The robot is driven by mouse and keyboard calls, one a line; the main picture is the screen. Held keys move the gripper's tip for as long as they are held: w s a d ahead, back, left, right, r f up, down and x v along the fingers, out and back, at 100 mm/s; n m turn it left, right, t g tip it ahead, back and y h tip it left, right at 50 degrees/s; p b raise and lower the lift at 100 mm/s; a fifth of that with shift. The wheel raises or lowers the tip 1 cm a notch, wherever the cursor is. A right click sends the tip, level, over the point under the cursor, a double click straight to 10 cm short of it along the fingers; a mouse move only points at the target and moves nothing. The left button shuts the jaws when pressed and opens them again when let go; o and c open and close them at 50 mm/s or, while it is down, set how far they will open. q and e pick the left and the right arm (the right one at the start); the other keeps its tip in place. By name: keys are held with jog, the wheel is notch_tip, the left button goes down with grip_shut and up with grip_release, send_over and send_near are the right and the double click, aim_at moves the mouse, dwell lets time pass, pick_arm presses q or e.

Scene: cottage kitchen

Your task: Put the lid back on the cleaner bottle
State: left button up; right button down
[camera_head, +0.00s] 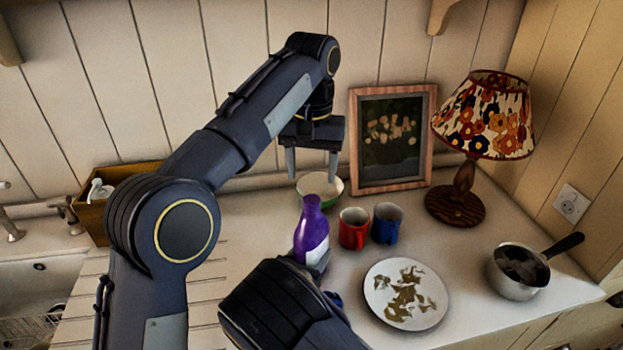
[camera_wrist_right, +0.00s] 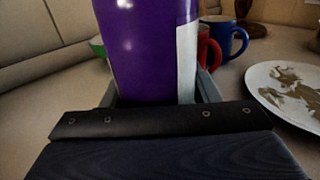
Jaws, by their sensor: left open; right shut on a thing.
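The purple cleaner bottle (camera_head: 311,232) stands upright on the counter, with a pale label on one side. Its lower body fills the middle of the right wrist view (camera_wrist_right: 148,48). My right gripper (camera_wrist_right: 157,92) is shut on the bottle, one finger on each side. In the head view my right arm hides the bottle's base. My left gripper (camera_head: 312,166) is open, pointing down, with nothing visible between its fingers. It appears above and behind the bottle, in front of the green-and-white bowl. I cannot make out a separate lid in either view.
A red mug (camera_head: 353,230), a blue mug (camera_head: 386,224) and a stained plate (camera_head: 405,294) stand right of the bottle. A wooden box (camera_head: 92,218) and sink (camera_head: 40,278) lie left.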

jog(key=shift+c, duration=2.2)
grip_release()
pick_arm(q)
notch_tip(320, 180, down, 2)
jog(key=shift+f+b, duration=0.1)
jog(key=shift+b, duration=1.1)
pick_arm(e)
jog(key=v, duration=0.7)
jog(key=shift+f, duration=0.1)
jog(key=shift+s+a, duration=0.25)
jog(key=shift+s, duration=0.1)
